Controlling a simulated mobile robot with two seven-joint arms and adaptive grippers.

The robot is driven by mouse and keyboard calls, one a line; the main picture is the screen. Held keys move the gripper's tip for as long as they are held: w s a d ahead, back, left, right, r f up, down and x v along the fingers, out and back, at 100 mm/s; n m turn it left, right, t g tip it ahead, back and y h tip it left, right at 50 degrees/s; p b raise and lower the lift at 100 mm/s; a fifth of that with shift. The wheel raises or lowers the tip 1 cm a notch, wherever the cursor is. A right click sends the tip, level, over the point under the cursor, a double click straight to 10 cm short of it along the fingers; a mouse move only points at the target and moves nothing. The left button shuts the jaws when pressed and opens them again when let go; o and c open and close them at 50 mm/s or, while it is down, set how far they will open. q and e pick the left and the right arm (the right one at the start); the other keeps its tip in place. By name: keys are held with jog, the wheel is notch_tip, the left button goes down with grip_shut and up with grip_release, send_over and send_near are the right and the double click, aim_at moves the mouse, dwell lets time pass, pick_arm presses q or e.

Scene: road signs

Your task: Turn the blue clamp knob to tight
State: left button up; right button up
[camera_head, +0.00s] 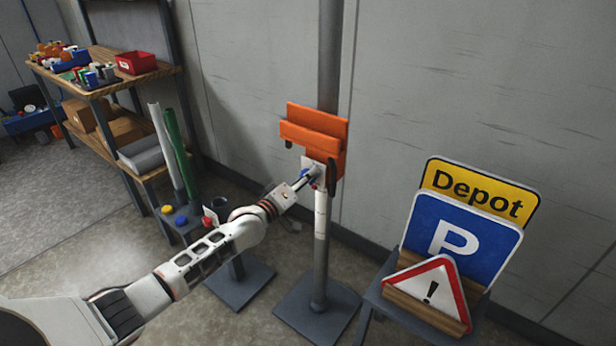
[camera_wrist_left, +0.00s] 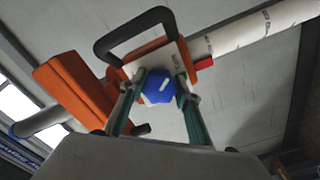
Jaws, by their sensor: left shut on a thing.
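The blue clamp knob (camera_wrist_left: 158,91) shows in the wrist view, with a small white mark on its face. It sits on a pale plate (camera_wrist_left: 170,62) on the orange clamp bracket (camera_wrist_left: 73,90). My left gripper (camera_wrist_left: 157,95) has its green-padded fingers on both sides of the knob, shut on it. In the head view the knob (camera_head: 305,173) is a small blue patch partly hidden by my left gripper (camera_head: 309,178), below the orange bracket (camera_head: 314,130) on the grey post (camera_head: 321,240). I cannot read the plate's marks. My right gripper is not in view.
A stand at the right holds a yellow Depot sign (camera_head: 480,190), a blue P sign (camera_head: 458,240) and a triangular warning sign (camera_head: 432,292). A shelf (camera_head: 105,85) with bins stands at the left. A black handle (camera_wrist_left: 130,35) arches beside the knob.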

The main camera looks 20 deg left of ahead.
pick_arm(q)
jog(key=m+p, duration=0.1)
jog(key=m, duration=0.4)
jog(key=shift+r+m, duration=0.15)
jog(key=shift+m, duration=0.15)
jog(key=m, duration=0.3)
jog(key=shift+a+p, duration=0.1)
jog(key=shift+p, duration=0.2)
jog(key=shift+w+m, duration=0.1)
jog(key=shift+m, duration=1.2)
jog(key=o, duration=1.1)
